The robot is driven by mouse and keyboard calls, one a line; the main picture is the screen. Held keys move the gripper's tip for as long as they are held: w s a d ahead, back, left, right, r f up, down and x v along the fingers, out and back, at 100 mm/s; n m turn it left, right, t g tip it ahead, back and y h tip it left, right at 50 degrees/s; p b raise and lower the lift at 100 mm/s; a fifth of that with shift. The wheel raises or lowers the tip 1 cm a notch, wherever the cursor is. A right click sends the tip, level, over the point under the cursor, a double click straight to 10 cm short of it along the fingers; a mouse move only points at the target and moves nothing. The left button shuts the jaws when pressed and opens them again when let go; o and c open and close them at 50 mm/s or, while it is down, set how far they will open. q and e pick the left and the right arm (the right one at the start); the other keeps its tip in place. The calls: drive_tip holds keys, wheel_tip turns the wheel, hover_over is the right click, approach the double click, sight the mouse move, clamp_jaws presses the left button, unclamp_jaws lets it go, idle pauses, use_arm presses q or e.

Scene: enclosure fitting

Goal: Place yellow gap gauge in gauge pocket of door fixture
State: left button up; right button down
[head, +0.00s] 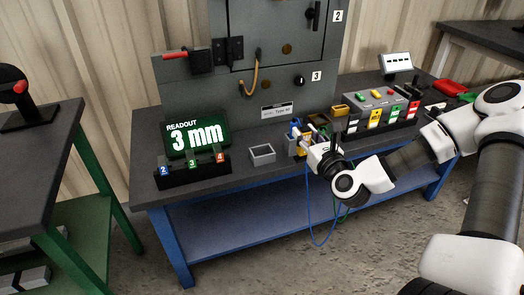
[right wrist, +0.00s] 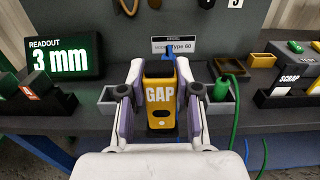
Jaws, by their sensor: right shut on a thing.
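My right gripper (head: 312,147) is shut on the yellow gap gauge (head: 302,147), low in front of the grey door fixture (head: 205,95). In the right wrist view the gauge (right wrist: 160,97), marked GAP, stands upright between the two fingers (right wrist: 158,95). A blue connector shows just behind its top. A small open grey box (head: 262,154) stands on the bench left of the gripper. A grey box also shows left of the fingers in the right wrist view (right wrist: 106,108). I cannot tell which opening is the gauge pocket. My left gripper is not in view.
The readout (head: 196,136) shows 3 mm, above a black rack (head: 193,178) with tabs 2, 3 and 4. A green connector (right wrist: 222,89) is right of the fingers. Blue and green cables hang over the bench edge. A bin row (head: 375,118) stands right.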

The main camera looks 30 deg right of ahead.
drive_tip(key=w+a+f+b, duration=0.1)
drive_tip(key=w+a, duration=0.1)
drive_tip(key=w, duration=0.1)
drive_tip(key=w+a+f+b, duration=0.2)
drive_tip(key=w, duration=0.2)
drive_tip(key=w+a+f+b, duration=0.1)
drive_tip(key=w+a+b, duration=0.1)
drive_tip(key=w, duration=0.2)
drive_tip(key=shift+a+f, duration=0.25)
drive_tip(key=shift+f, duration=0.15)
drive_tip(key=shift+r, duration=0.15)
drive_tip(key=c, duration=0.8)
unclamp_jaws()
